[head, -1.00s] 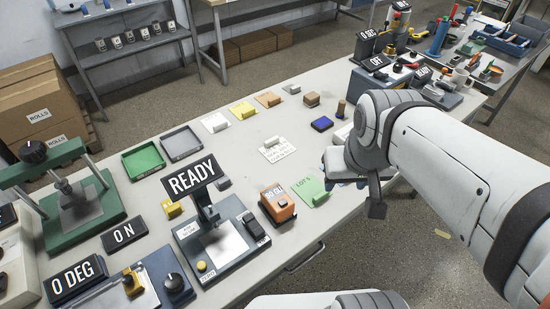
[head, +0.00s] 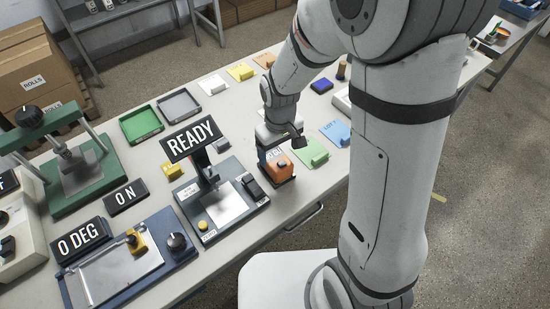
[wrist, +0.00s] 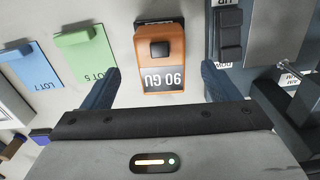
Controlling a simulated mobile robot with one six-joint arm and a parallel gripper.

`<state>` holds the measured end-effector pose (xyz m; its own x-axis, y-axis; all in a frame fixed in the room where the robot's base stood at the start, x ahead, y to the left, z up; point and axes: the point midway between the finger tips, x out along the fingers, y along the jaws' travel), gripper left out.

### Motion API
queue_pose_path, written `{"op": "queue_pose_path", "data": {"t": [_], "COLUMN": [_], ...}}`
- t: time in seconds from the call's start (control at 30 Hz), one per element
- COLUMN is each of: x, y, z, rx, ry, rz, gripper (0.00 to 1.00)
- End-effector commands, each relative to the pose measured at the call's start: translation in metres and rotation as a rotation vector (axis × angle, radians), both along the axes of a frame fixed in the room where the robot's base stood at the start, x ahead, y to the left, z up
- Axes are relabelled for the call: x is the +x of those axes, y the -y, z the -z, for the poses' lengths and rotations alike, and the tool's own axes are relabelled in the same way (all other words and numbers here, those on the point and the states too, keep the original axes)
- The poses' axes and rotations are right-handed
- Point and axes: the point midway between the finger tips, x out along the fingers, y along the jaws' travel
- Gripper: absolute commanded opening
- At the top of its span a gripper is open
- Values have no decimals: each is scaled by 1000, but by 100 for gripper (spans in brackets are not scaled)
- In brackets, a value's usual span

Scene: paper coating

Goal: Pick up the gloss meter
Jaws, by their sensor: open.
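The gloss meter (head: 277,166) is an orange block with a dark base and a black button on top. It stands on the table beside the "READY" device. In the wrist view the gloss meter (wrist: 160,58) reads "90 GU" upside down and lies between my two open fingers. My gripper (head: 272,140) is just above it in the head view, hiding part of its top. The blue fingers of my gripper (wrist: 158,88) are spread with a gap on both sides of the meter. They hold nothing.
The READY device (head: 215,200) stands close on one side of the meter. A green LOT 5 card (head: 312,152) and a blue LOT 7 card (head: 337,132) lie on the other side. Green and grey trays (head: 180,104) sit farther back.

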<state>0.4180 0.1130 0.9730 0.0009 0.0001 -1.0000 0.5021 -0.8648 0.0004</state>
Motion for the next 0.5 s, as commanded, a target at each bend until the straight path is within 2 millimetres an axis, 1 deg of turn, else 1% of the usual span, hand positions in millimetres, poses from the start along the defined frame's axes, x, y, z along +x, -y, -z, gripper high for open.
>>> {"op": "queue_pose_path", "data": {"t": [0.1, 0.27, 0.5], "x": [-1, 1, 5], "y": [0, -1, -5], "z": [13, 24, 53], "rx": [-1, -1, -2], "ry": [-4, -4, -5], "rz": [0, 1, 2], "gripper": [82, 82, 82]}}
